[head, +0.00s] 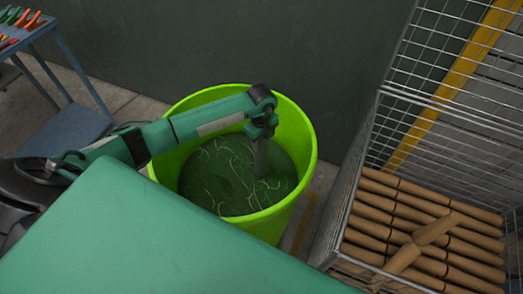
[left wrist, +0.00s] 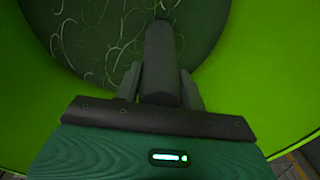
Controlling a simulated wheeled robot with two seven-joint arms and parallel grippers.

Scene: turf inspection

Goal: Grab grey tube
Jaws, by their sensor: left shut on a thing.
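My left gripper (head: 260,131) reaches over the bright green bucket and points down into it. In the left wrist view its two fingers (left wrist: 160,92) are shut on the grey tube (left wrist: 160,52), one finger on each side. The tube also shows in the head view (head: 261,158), hanging below the gripper. Its lower end is at or near the dark green contents of the bucket; I cannot tell whether it touches them. My right gripper is not in view.
The green bucket (head: 307,130) stands on the floor by a dark wall; pale curly strands lie on its dark contents. A wire cage (head: 355,190) with several brown rolls (head: 440,220) stands at the right. A blue cart (head: 62,133) with coloured-handled tools stands at the far left.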

